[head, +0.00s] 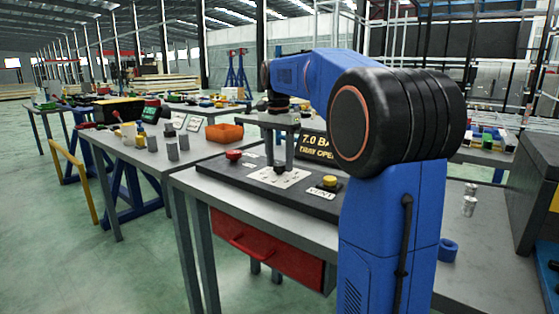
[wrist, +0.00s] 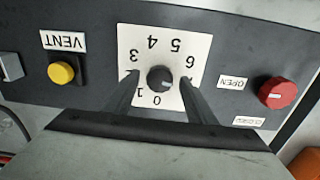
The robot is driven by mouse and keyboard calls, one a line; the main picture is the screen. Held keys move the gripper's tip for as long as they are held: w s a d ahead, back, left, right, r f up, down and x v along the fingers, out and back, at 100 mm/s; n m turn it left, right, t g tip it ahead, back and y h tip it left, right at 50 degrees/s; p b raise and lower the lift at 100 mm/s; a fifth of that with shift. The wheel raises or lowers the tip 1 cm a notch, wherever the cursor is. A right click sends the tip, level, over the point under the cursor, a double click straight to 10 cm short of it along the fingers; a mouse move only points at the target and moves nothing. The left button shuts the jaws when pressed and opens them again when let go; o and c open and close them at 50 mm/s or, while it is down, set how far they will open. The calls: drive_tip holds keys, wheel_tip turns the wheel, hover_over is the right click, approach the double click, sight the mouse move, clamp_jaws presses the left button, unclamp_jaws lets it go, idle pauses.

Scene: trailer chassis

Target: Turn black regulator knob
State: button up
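The black regulator knob (wrist: 160,79) is round and sits on a white dial plate (wrist: 163,47) with digits that appear upside down in the wrist view. A small pale mark shows on the knob's lower right; its exact reading is hard to tell. My gripper (wrist: 159,80) is open, with one finger on each side of the knob and a visible gap to it. The fingers cover parts of the dial's edges.
On the same dark panel (head: 240,180) are a red knob (wrist: 277,92) with OPEN beside it and a yellow button (wrist: 61,73) labelled VENT. A sign (head: 318,146) reading 7.0 BAR stands behind. A red drawer (head: 265,250) hangs under the bench.

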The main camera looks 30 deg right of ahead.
sight(278, 164)
drive_tip(key=shift+r, duration=0.15)
wheel_tip(278, 164, up, 17)
drive_tip(key=shift+w, duration=0.2)
idle(0.4)
drive_tip(key=shift+a, duration=0.1)
idle(0.3)
